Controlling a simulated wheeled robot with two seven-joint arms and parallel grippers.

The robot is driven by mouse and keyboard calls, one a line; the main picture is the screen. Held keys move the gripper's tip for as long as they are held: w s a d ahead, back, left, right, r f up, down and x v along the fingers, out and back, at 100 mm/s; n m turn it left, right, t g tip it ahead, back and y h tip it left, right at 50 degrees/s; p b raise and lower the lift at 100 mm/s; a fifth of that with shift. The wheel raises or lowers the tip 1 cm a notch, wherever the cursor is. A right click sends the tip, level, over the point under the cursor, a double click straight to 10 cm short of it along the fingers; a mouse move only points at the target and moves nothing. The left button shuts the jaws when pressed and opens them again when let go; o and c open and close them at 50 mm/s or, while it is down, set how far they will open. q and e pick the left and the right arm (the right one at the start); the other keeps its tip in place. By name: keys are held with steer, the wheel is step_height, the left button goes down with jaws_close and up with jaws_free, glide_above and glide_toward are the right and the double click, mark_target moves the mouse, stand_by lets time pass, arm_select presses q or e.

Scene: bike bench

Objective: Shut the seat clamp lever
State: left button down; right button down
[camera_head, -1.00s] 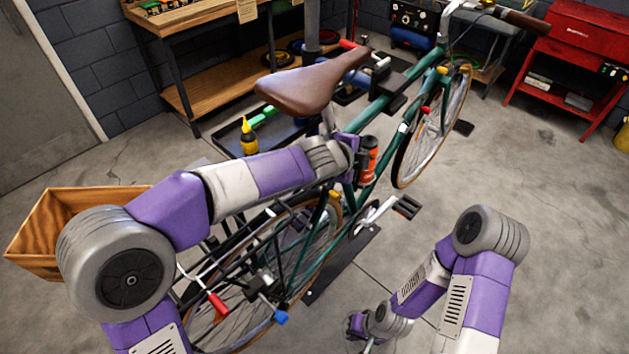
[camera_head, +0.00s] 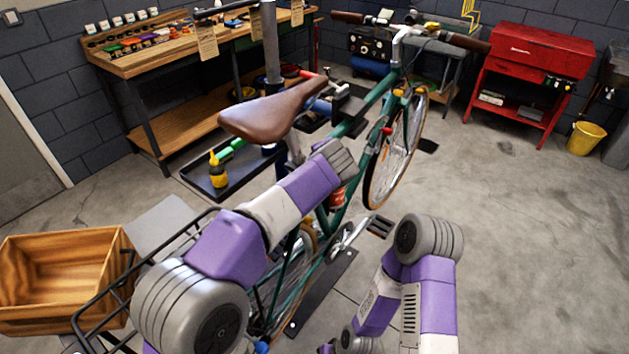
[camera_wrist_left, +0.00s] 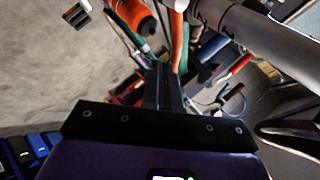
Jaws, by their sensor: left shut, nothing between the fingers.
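The bicycle's brown saddle (camera_head: 275,110) sits on a post (camera_head: 294,150) above the green frame (camera_head: 350,128). My left arm reaches across in front of the bike, and its wrist end lies below and right of the saddle, hiding the seat clamp area. I cannot make out the clamp lever in the head view. In the left wrist view my left gripper (camera_wrist_left: 163,88) has its dark fingers together with nothing between them. A thick grey tube (camera_wrist_left: 275,45) passes to their upper right, and an orange bottle (camera_wrist_left: 132,14) is at the upper left. My right gripper is out of view.
A wooden crate (camera_head: 68,275) stands at the lower left, near the black rear rack (camera_head: 100,300). A workbench (camera_head: 190,45) is behind, with a dark tray holding a yellow bottle (camera_head: 218,170) in front. A red cabinet (camera_head: 535,55) stands at the back right.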

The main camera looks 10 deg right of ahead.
arm_select(q)
steer(key=shift+s+a+f+b, duration=0.1)
steer(key=shift+a+f+b, duration=0.1)
steer(key=shift+a+b, duration=0.45)
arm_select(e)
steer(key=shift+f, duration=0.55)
